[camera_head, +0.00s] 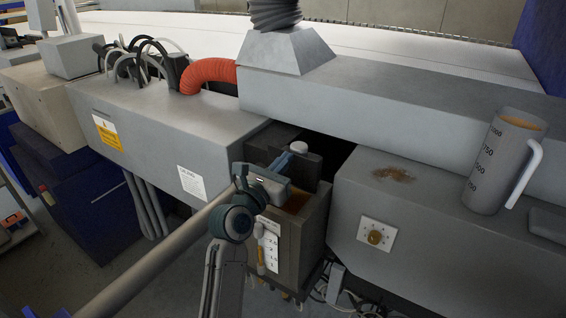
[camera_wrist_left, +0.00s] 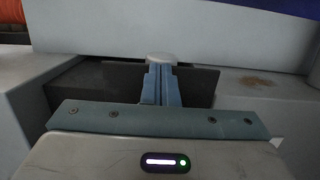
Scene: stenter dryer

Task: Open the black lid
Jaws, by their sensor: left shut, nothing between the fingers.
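My left gripper (camera_head: 290,157) reaches over a dark box (camera_head: 303,228) set in the gap between grey housings. Its blue fingers (camera_wrist_left: 160,86) are together with nothing between them. The black lid (camera_head: 308,169) is at the back of the box top, just beyond the fingers. It looks raised, and a brown-orange surface shows at the front of the box's opening. A pale round knob (camera_head: 298,147) shows on the lid at the fingertips. In the left wrist view the knob (camera_wrist_left: 160,58) is just past the fingertips; touching or apart, I cannot tell. My right gripper is not in view.
A grey measuring jug (camera_head: 489,165) with brown contents stands on the right housing (camera_head: 430,217), near a brown stain (camera_head: 393,174). A long grey duct (camera_head: 400,105) runs behind the box. An orange hose (camera_head: 208,73) and black cables lie at the left housing (camera_head: 170,115).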

